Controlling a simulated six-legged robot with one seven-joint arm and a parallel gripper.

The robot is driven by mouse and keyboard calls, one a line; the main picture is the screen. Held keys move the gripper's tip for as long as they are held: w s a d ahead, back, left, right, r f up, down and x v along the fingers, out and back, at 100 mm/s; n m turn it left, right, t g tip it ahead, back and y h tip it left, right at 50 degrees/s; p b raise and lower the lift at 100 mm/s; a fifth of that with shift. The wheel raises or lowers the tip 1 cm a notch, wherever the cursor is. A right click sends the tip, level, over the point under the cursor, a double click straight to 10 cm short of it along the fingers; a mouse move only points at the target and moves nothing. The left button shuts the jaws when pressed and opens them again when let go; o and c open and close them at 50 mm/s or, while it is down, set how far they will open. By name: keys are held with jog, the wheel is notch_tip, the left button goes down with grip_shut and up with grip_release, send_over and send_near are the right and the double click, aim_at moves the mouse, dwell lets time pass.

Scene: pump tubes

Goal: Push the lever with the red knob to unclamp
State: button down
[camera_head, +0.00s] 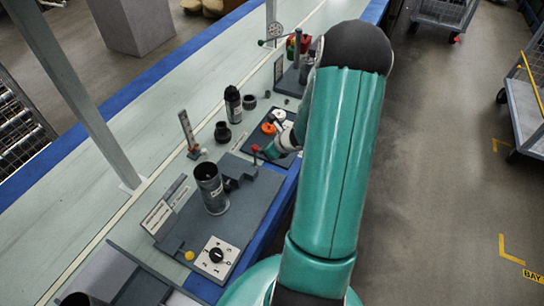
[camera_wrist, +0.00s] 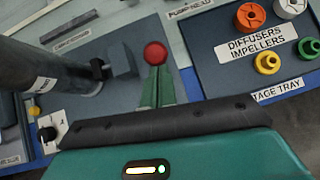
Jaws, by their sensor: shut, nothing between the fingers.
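The red knob (camera_wrist: 155,53) sits right at the tips of my gripper (camera_wrist: 157,72) in the wrist view. It is also a small red spot in the head view (camera_head: 255,148), beside my gripper (camera_head: 264,152). My fingers are together and hold nothing; I cannot tell whether they touch the knob. The lever shaft under the knob is hidden by the fingers in the wrist view. The dark clamp block (camera_wrist: 122,62) is left of the knob, next to the grey tube (camera_wrist: 62,68). The tube (camera_head: 211,190) stands upright on the grey base plate in the head view.
A stage tray (camera_wrist: 235,83) with orange, yellow, white and green parts lies to the right in the wrist view. A white dial plate (camera_head: 217,258) and yellow button (camera_head: 189,255) are at the near end of the base. A black bottle (camera_head: 232,104) stands farther back.

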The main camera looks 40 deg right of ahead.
jog(key=shift+w+a+r, duration=0.1)
jog(key=shift+w+a, duration=0.2)
jog(key=shift+w, duration=0.55)
jog(key=shift+w+a+r, duration=0.15)
jog(key=shift+w+a, duration=0.2)
jog(key=shift+w, duration=0.45)
jog(key=shift+w+a+r, duration=0.1)
jog(key=shift+w+a, duration=0.2)
jog(key=shift+w, duration=0.55)
jog(key=shift+w+a, duration=0.1)
jog(key=shift+w, duration=0.05)
